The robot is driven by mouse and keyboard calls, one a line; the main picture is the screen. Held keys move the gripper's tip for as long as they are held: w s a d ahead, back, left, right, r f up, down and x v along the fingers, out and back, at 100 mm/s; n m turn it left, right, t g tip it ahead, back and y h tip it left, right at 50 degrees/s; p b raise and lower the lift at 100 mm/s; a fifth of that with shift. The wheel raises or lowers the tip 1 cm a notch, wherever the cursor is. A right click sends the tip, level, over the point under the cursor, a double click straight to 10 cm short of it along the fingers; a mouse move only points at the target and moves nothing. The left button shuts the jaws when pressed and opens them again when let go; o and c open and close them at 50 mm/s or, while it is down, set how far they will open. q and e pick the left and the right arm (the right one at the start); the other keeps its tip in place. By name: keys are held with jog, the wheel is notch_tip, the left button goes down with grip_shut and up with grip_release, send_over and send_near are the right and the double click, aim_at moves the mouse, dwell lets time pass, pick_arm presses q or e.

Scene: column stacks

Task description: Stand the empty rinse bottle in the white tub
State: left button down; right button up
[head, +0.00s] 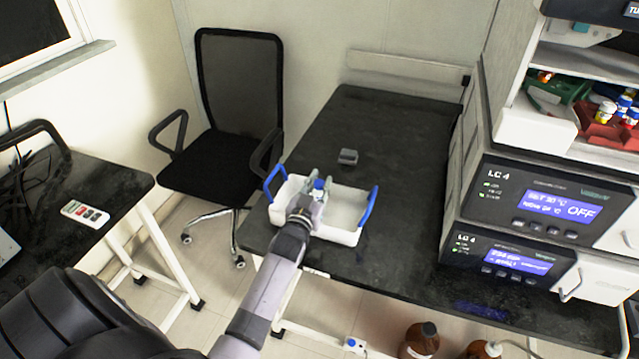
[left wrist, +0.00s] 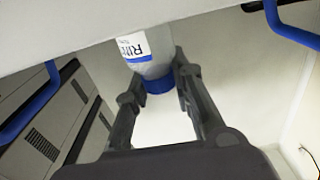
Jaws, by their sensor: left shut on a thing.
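The white tub (head: 342,236) with blue handles stands on the dark bench near its left front edge. The rinse bottle (head: 319,184) shows in the head view mainly as a blue cap. In the left wrist view, which is upside down, the bottle (left wrist: 160,68) has a white label and blue cap. My left gripper (head: 318,188) is over the tub, its fingers (left wrist: 160,88) shut on the bottle near the cap. The bottle looks upright; its lower part is hidden behind the tub's wall (left wrist: 60,30). I cannot tell whether it touches the floor. My right gripper is not in view.
A small grey block (head: 348,157) lies on the bench behind the tub. Stacked LC instruments (head: 535,205) stand at the right. A black chair (head: 225,125) is left of the bench. Brown bottles (head: 420,340) stand below the bench. The bench behind the tub is mostly clear.

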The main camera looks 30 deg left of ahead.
pick_arm(q)
jog(key=shift+f+b, duration=0.3)
jog(key=shift+f, duration=0.3)
jog(key=c, duration=1.3)
grip_release()
jog(key=shift+r, duration=0.1)
jog(key=shift+r, duration=0.3)
jog(key=shift+r+p, duration=0.6)
jog(key=shift+p, duration=0.1)
jog(key=v, duration=0.4)
jog(key=b+v, duration=0.1)
jog(key=v, duration=0.7)
jog(key=shift+f, duration=0.3)
jog(key=shift+f, duration=0.1)
